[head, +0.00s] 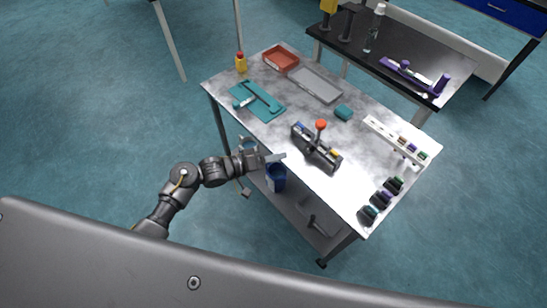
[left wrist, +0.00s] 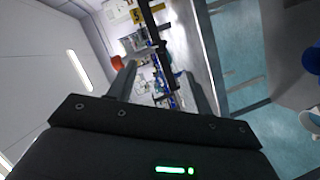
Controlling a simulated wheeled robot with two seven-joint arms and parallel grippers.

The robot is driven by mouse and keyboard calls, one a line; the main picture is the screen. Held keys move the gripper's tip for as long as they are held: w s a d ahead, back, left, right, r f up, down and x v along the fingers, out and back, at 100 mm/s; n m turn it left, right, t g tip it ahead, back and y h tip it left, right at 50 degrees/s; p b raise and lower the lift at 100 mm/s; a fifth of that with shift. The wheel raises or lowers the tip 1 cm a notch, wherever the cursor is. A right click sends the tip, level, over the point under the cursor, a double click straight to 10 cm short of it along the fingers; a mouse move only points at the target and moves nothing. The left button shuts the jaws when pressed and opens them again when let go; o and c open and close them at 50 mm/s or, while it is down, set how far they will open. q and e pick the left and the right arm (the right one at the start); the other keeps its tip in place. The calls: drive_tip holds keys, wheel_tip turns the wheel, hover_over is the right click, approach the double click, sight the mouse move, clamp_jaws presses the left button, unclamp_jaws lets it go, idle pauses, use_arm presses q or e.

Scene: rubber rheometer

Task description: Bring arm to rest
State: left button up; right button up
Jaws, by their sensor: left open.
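My left arm reaches in from the left in the head view. Its gripper (head: 276,157) is at the near edge of the metal table (head: 345,178), beside the dark rheometer-like device with an orange-red knob (head: 320,125). In the left wrist view the two fingers of my left gripper (left wrist: 162,90) stand apart with nothing held between them. A dark bar and blurred bench items show past the fingers. My right gripper is in neither view.
On the table lie a teal mat (head: 270,112), a red tray (head: 279,56), a grey tray (head: 317,88), a yellow bottle (head: 241,65), a white rack (head: 385,131) and several dark clips (head: 380,200). A blue bin (head: 276,180) is below. A black table (head: 440,62) stands behind.

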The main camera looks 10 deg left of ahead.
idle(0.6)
use_arm(q)
drive_tip(key=w+a+f+m+t+y, duration=0.15)
drive_tip(key=a+f+y, duration=0.45)
drive_tip(key=f, duration=0.6)
drive_tip(key=s+a+f+g+y, duration=0.1)
drive_tip(key=s+a+f, duration=0.15)
drive_tip(key=f, duration=0.35)
drive_tip(key=s+a+f+m+g+y+b, duration=0.1)
drive_tip(key=s+a+f, duration=0.1)
drive_tip(key=s+f, duration=0.25)
drive_tip(key=s+a+f+g+y, duration=0.1)
drive_tip(key=s+a+f, duration=0.2)
drive_tip(key=f, duration=0.3)
drive_tip(key=s+a+f+g+y+b, duration=0.1)
drive_tip(key=s+a+f+g, duration=0.1)
drive_tip(key=s+f, duration=0.5)
drive_tip(key=s+a+f+g+y, duration=0.1)
drive_tip(key=s+a+f+y, duration=0.1)
drive_tip(key=s+f, duration=0.5)
drive_tip(key=s+f+g, duration=0.1)
drive_tip(key=s, duration=0.9)
drive_tip(key=s+f+g+b, duration=0.1)
drive_tip(key=s+g, duration=0.1)
drive_tip(key=s, duration=0.9)
drive_tip(key=shift+s+f+m+y, duration=0.15)
drive_tip(key=shift+f+m+y, duration=0.2)
drive_tip(key=shift+y, duration=0.05)
